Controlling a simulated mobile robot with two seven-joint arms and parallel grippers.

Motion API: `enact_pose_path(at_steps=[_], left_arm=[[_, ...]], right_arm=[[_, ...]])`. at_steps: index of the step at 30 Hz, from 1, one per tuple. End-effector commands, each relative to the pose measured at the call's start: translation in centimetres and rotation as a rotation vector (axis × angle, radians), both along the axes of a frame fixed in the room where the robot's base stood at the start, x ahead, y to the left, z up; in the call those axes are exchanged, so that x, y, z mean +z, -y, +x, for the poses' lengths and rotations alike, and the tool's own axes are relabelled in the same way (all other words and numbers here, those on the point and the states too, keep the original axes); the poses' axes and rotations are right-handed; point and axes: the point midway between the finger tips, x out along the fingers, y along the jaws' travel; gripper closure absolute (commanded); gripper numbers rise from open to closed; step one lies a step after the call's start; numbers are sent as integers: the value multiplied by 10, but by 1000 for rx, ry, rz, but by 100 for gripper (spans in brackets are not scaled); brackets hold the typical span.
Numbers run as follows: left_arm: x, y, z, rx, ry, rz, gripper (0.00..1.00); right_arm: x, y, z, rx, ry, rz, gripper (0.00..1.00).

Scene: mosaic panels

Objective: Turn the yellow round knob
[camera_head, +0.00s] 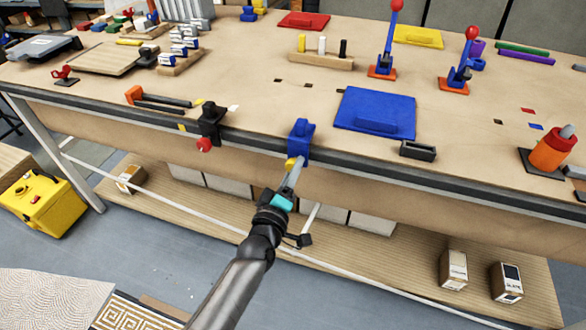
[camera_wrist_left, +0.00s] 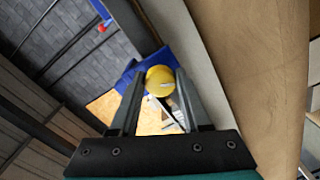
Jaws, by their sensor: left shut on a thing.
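The yellow round knob (camera_head: 292,163) sits on the front of a blue bracket (camera_head: 301,135) clamped at the table's front edge. In the left wrist view the yellow knob (camera_wrist_left: 160,80) lies between the fingertips, with the blue bracket (camera_wrist_left: 128,75) behind it. My left gripper (camera_head: 290,176) reaches up to the knob from below and is shut on it; its two fingers (camera_wrist_left: 158,98) flank the knob in the wrist view. A white mark shows on the knob's face in the wrist view. My right gripper is not in view.
A black bracket with a red knob (camera_head: 205,144) is clamped to the same edge, left of the blue one. A blue panel (camera_head: 375,113) and a small black tray (camera_head: 418,151) lie on the table to the right. A lower shelf (camera_head: 350,243) runs beneath.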

Motion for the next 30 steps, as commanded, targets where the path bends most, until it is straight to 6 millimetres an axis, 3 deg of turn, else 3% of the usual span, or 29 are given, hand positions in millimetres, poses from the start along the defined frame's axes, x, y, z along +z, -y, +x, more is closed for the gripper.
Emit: enact_pose_path(at_steps=[21,22,28,30], left_arm=[[-1,-1,0,1,21,67,100],[-1,-1,0,1,21,67,50],[-1,-1,0,1,21,66,27],[0,0,0,0,20,65,25]], right_arm=[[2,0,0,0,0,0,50],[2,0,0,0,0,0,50],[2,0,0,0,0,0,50],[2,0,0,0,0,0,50]])
